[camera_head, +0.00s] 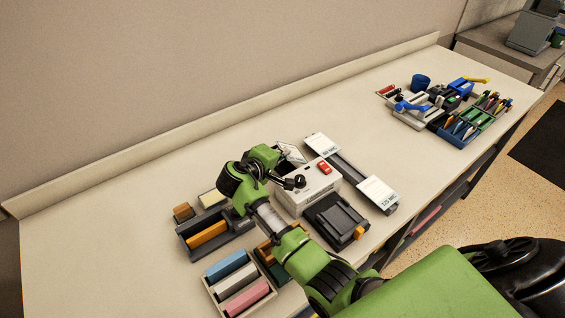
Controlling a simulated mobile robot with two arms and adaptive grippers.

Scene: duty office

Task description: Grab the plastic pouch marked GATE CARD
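Two white labelled cards or pouches lie at the ends of a grey rail on the table: a far one (322,145) and a near one (378,193). Their print is too small to read, so I cannot tell which is marked GATE CARD. My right gripper (296,183) is at the end of the green arm, small and dark, in front of a white box-like device (318,190). It is left of the rail, apart from both cards. I cannot tell whether its fingers are open or shut. My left gripper is not in view.
A pale thin panel (291,152) stands behind the device. A black tray-like unit (336,220) lies in front of it. Blue and green bins (465,125) crowd the far right. The back-left table is bare.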

